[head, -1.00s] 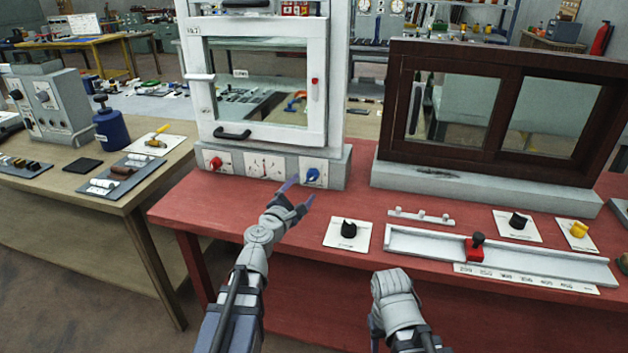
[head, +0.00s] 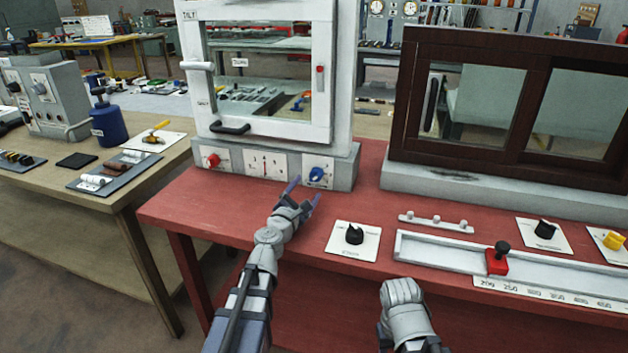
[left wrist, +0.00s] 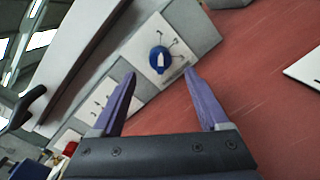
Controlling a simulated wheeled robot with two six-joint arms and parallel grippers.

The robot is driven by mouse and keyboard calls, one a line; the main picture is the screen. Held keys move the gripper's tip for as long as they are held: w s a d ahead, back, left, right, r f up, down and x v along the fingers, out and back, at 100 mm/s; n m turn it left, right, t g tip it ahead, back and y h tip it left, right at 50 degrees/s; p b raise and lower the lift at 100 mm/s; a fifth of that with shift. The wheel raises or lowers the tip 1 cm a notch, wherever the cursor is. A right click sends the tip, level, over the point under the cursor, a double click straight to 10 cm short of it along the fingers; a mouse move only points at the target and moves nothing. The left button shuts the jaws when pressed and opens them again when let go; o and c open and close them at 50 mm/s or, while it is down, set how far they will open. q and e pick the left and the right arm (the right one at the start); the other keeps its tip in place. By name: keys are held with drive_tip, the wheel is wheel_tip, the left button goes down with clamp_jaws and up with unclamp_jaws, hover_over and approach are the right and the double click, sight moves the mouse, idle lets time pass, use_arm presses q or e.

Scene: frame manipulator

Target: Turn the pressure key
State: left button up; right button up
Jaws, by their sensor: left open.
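A blue knob (head: 316,174) sits on a white plate at the right end of the grey base under the white window frame. It also shows in the left wrist view (left wrist: 159,59), upper middle, with a white pointer and curved marks around it. The lettering is too small to read, so I cannot tell whether it names the pressure key. My left gripper (head: 305,191) is open and empty, just in front of the blue knob and apart from it. In the left wrist view its fingers (left wrist: 160,76) point towards the knob, which appears between the tips.
A dial plate (head: 266,164) and a red knob (head: 212,160) sit left on the same base. A black knob (head: 354,234) on a white plate lies right of my left gripper. A rail with a red slider (head: 497,260) is further right. The red tabletop's left front is clear.

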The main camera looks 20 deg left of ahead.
sight(314, 179)
use_arm(q)
drive_tip(key=w, duration=0.6)
drive_tip(key=shift+w+d, duration=0.25)
drive_tip(key=shift+w, duration=0.05)
drive_tip(key=shift+c, duration=0.2)
clamp_jaws()
